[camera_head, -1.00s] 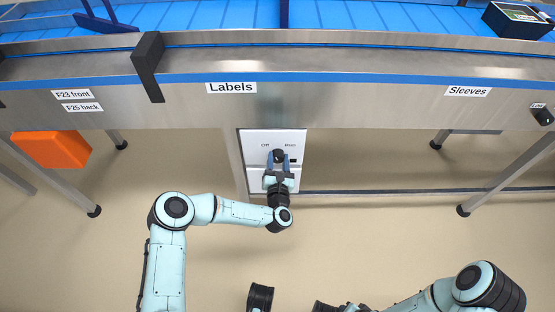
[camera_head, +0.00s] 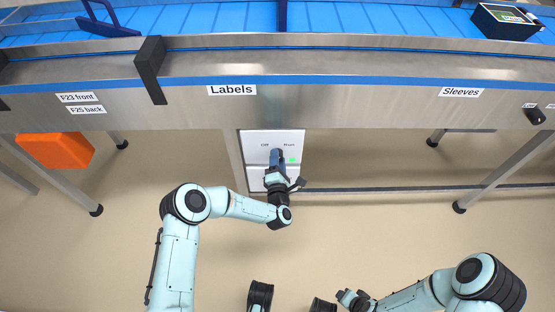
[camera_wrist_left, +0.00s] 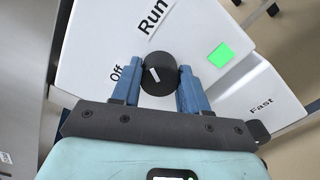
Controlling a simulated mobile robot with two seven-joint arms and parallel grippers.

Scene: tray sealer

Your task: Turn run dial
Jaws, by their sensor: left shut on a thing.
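The run dial (camera_wrist_left: 158,74) is a round black knob with a white pointer mark, on a white panel (camera_wrist_left: 90,60) below the conveyor. In the left wrist view, "Off" is printed to its left and "Run" above it; the mark slants to the upper left. My left gripper (camera_head: 277,155) is shut on the dial, with one blue finger on each side, and mostly hides it in the head view. A square indicator (camera_wrist_left: 221,56) beside the dial is bright green; it also shows in the head view (camera_head: 292,160). My right gripper (camera_head: 352,299) is low in the head view, away from the panel; its jaws are unclear.
The steel conveyor frame (camera_head: 340,112) with a blue belt (camera_head: 380,17) runs above the panel. A second knob (camera_wrist_left: 257,132) sits near "Fast". Steel legs (camera_head: 505,175) stand at both sides. The floor in front is open.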

